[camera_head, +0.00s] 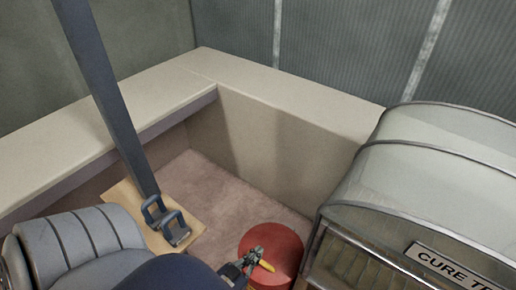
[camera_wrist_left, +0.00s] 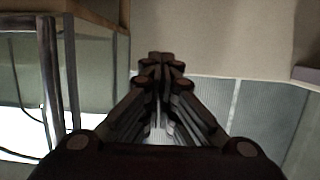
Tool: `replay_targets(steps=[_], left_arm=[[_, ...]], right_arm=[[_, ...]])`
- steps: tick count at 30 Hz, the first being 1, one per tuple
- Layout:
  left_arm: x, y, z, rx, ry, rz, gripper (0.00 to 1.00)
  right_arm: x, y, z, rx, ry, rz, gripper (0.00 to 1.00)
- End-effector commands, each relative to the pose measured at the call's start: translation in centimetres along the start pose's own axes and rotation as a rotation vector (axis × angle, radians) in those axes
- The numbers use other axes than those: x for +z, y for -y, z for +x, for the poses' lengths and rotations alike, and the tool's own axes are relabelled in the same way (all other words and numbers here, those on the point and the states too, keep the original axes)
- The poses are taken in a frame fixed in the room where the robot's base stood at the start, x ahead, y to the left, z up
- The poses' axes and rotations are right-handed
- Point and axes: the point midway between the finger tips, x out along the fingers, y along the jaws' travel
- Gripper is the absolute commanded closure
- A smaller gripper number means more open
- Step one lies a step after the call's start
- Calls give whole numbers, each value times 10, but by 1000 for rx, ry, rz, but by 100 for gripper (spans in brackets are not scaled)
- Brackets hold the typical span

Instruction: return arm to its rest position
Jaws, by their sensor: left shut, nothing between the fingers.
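My left gripper (camera_head: 256,259) is low in the middle of the head view, in front of a red round object (camera_head: 285,243). In the left wrist view my left gripper (camera_wrist_left: 160,57) has its dark fingers brought together at the tips, with nothing held between them. A small yellow piece (camera_head: 266,266) shows right at the gripper in the head view; I cannot tell whether it touches the fingers. My right gripper is in neither view.
A rounded metal cabinet (camera_head: 440,160) labelled "CURE T…" stands close on the right. A beige ledge (camera_head: 290,95) bounds the carpeted floor (camera_head: 215,180).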

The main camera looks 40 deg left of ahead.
Motion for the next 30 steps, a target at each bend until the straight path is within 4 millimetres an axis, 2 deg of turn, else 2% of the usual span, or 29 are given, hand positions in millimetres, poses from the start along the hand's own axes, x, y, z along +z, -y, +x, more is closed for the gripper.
replay_targets(steps=[1, 9, 15, 20, 23, 26, 29, 30], left_arm=[[20, 0, -9, -1, 8, -1, 100], [52, 0, -43, -1, 2, 0, 100], [58, 0, -52, -1, 0, 0, 100], [58, 0, -53, -1, 0, 0, 100], [66, -2, -52, 2, 24, -1, 100], [98, -11, -51, 15, 121, 0, 100], [156, -26, -56, 40, 302, 12, 100], [183, -33, -62, 55, 393, 22, 100]], right_arm=[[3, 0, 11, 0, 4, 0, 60], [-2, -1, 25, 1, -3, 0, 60], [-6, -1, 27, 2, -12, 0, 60], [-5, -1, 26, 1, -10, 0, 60], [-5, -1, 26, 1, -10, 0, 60], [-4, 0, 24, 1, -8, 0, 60], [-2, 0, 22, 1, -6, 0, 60], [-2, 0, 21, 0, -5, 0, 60]])
